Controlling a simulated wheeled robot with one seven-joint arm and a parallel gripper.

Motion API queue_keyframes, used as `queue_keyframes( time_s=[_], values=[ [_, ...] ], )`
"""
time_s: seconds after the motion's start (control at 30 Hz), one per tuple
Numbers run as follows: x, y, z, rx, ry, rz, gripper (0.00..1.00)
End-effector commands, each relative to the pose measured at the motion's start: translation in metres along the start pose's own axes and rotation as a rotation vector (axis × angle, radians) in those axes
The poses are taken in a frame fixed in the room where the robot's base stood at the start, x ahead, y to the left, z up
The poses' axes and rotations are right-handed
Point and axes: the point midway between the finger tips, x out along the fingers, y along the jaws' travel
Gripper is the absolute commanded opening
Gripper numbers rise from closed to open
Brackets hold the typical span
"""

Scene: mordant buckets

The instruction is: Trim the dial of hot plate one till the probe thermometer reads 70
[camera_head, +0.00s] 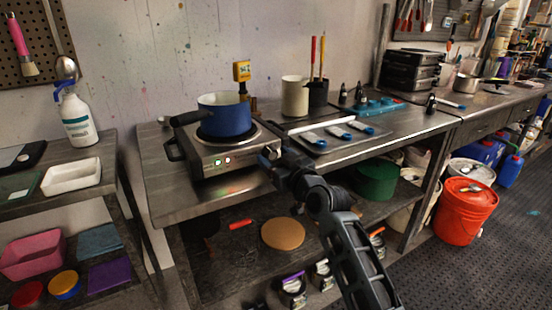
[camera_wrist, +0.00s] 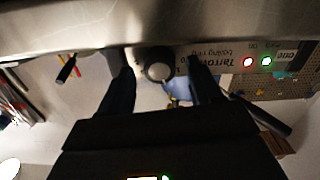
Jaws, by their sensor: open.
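Hot plate one (camera_head: 205,161) is a steel boiling ring on the bench, with a blue pot (camera_head: 226,118) on top. A red and a green light glow on its front, also in the wrist view. The yellow probe thermometer (camera_head: 242,70) stands behind the pot; its reading is too small to tell. In the head view my gripper (camera_head: 270,157) hides the dial.
Right of the hot plate lie a tray (camera_head: 330,136) with blue-ended tools, a cream pot (camera_head: 295,97) and a dark tool holder (camera_head: 318,98). A side bench (camera_head: 95,180) at left holds a spray bottle (camera_head: 77,118). An orange bucket (camera_head: 465,212) stands on the floor.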

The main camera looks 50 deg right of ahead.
Motion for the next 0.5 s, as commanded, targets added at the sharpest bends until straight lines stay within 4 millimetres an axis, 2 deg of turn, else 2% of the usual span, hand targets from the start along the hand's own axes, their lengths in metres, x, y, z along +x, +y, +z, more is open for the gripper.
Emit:
queue_keyframes(
  time_s=[0.1,0.5],
  values=[
    [-0.0001,-0.0002,0.0,0.0,0.0,0.0,0.64],
    [-0.0003,-0.0001,0.0,0.0,0.0,0.0,0.26]
  ],
)
